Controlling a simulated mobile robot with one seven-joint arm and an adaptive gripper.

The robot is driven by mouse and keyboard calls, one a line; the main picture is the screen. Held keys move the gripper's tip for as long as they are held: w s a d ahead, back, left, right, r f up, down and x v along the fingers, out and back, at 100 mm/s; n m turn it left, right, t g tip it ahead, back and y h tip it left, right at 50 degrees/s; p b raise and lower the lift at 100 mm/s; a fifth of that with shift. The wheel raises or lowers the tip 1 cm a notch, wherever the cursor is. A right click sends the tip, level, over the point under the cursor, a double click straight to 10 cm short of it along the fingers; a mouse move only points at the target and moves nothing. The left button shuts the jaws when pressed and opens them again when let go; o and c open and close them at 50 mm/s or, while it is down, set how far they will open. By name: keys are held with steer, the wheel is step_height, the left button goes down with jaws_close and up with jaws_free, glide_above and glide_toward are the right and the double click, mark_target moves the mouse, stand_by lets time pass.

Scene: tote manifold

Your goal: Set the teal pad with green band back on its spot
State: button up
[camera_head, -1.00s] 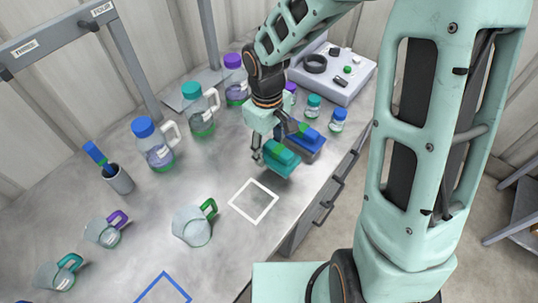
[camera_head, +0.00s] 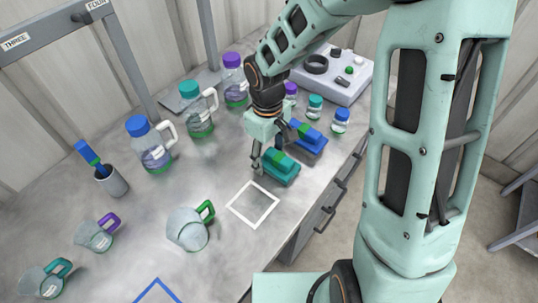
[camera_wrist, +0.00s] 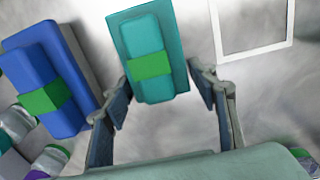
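The teal pad with green band (camera_head: 281,167) lies on the bench, just up and right of a white square outline (camera_head: 253,204) and outside it. In the wrist view the teal pad (camera_wrist: 149,55) is at the top middle, with the white outline (camera_wrist: 252,55) to its right. My gripper (camera_head: 273,150) is above the pad's near end. Its two fingers (camera_wrist: 162,85) stand apart on either side of the pad, with no clear grip on its raised part. Any contact at the pad's lower edges is hard to tell.
A blue pad with green band (camera_head: 307,137) lies close beside the teal pad. Small jars (camera_head: 315,106) and a grey tray (camera_head: 340,75) are behind. A green-handled jug (camera_head: 188,230) stands left of the white outline, which is empty. The bench edge is at right.

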steer(key=shift+o, duration=0.8)
steer(key=shift+r, duration=0.25)
step_height(320, 180, up, 12)
steer(key=shift+a+p, duration=0.1)
steer(key=shift+p, duration=0.6)
steer(key=shift+w, duration=0.1)
